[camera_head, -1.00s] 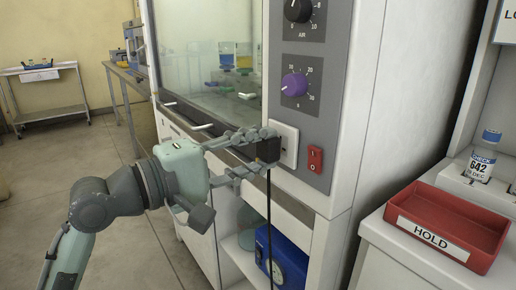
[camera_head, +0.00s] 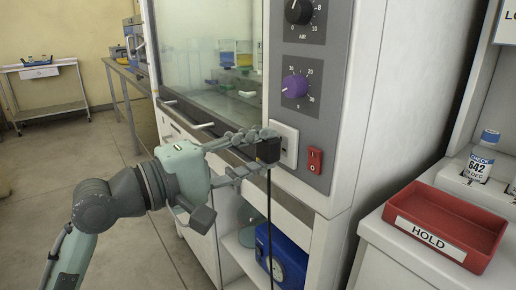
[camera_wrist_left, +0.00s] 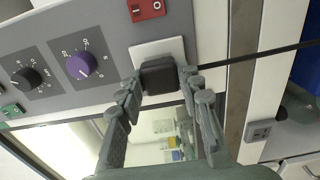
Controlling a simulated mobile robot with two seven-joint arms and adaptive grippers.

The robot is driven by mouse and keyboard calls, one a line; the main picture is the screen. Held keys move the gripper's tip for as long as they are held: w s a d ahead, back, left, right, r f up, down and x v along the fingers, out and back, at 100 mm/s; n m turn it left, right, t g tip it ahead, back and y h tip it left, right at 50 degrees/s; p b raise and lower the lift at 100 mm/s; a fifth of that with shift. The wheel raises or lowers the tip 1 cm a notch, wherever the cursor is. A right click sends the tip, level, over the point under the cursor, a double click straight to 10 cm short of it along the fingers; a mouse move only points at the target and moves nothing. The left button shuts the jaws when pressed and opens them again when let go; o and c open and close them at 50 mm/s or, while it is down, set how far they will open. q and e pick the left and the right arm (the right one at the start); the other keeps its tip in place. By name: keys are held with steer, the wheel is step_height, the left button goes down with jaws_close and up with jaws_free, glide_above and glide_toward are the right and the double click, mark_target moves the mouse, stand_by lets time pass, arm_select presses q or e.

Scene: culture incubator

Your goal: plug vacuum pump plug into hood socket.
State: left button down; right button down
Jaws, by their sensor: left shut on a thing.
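The black vacuum pump plug (camera_head: 268,151) is between the fingertips of my left gripper (camera_head: 262,153), which is shut on it. The white hood socket plate (camera_head: 287,146) is on the grey panel, right at the plug. In the left wrist view the plug (camera_wrist_left: 159,76) sits in front of the white plate (camera_wrist_left: 156,50) and hides part of it. I cannot tell whether the plug is seated in the socket or only against it. A black cord (camera_head: 269,215) hangs from the plug. The blue vacuum pump (camera_head: 284,258) stands on the hood's lower shelf. My right gripper is not in view.
A red switch (camera_head: 314,160) is just right of the socket plate. A purple knob (camera_head: 295,86) and black knob (camera_head: 298,10) are above. The hood's glass sash (camera_head: 205,60) is to the left. A red HOLD tray (camera_head: 447,222) stands on the right counter.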

arm_select(q)
steer(key=shift+w+d+r+p, duration=0.1)
steer(key=shift+w+d+p, duration=0.25)
steer(key=shift+d+p, duration=0.1)
stand_by(0.3)
steer(key=c, duration=1)
jaws_free()
steer(key=shift+o, duration=0.2)
steer(key=shift+a, duration=0.1)
steer(key=v, duration=0.8)
